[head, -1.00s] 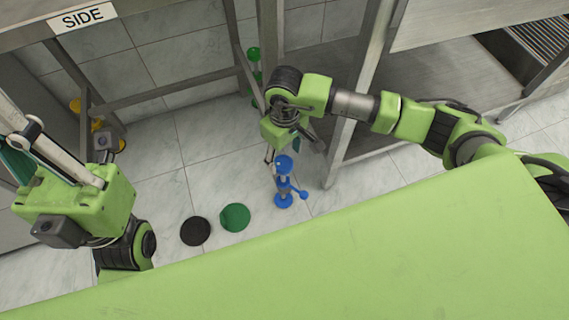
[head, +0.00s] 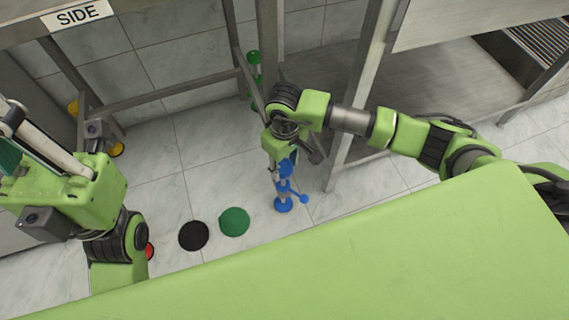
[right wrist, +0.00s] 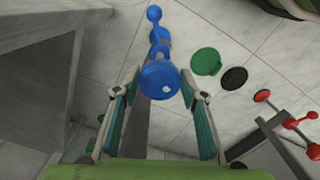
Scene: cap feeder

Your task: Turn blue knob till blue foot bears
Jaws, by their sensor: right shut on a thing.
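The blue knob (head: 286,168) tops a blue upright assembly standing on the tiled floor. Its round blue foot (head: 283,205) is at the floor, and a side arm ending in a small ball (head: 304,199) sticks out to the right. Whether the foot bears on the floor cannot be told. My right gripper (head: 284,158) reaches down over the knob. In the right wrist view the knob (right wrist: 159,80) sits between the two fingertips of that gripper (right wrist: 158,92), which is shut on it. My left gripper (head: 20,150) is at the far left, partly cut off, its jaws unclear.
A green disc (head: 234,221) and a black disc (head: 193,235) lie on the floor left of the blue foot. A green foot assembly (head: 254,70) stands behind, by a steel table leg (head: 270,40). A steel shelf unit (head: 440,90) is close at right.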

